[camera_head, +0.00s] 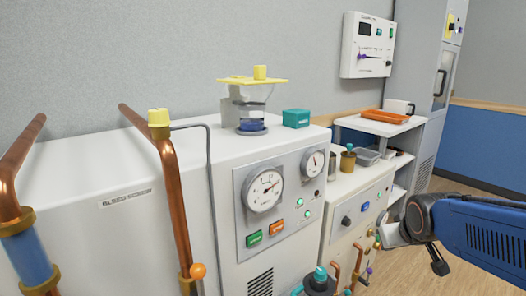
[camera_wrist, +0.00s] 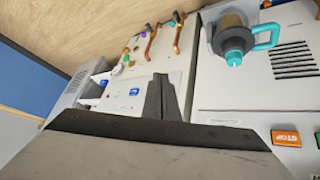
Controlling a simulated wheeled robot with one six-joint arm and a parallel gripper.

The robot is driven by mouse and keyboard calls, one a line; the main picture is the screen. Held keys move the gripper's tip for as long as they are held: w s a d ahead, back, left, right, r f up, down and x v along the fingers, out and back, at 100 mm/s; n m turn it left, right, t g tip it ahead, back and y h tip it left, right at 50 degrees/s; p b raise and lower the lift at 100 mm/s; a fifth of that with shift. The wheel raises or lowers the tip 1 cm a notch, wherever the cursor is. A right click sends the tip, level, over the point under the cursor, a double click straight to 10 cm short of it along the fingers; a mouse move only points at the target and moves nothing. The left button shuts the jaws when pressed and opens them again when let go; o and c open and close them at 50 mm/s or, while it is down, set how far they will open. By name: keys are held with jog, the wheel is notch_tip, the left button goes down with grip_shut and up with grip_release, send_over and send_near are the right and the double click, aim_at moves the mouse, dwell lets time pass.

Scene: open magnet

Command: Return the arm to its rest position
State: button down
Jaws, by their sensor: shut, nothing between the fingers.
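My gripper (camera_wrist: 165,98) shows in the wrist view as two dark fingers closed together, with nothing between them. Beyond the fingertips, a white cabinet front with knobs and copper pipes is in view, and I see no contact with it. In the head view my blue arm reaches in from the right edge, in front of the lower right cabinet area. The fingertips cannot be made out clearly there.
A large white machine (camera_head: 120,180) with gauges and copper pipes fills the left. A smaller cabinet (camera_head: 343,213) and a white shelf cart (camera_head: 375,126) with an orange tray (camera_head: 381,116) stand beyond. A turquoise-handled part (camera_wrist: 234,42) sticks out nearby. Open floor lies right.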

jog(key=s+a+g, duration=0.1)
jog(key=s+a, duration=0.1)
jog(key=s, duration=0.6)
jog(key=s+a+g+y, duration=0.1)
jog(key=s+a, duration=0.2)
jog(key=s, duration=0.6)
jog(key=shift+s+a+f+m, duration=0.15)
jog(key=shift+s+f+m, duration=0.15)
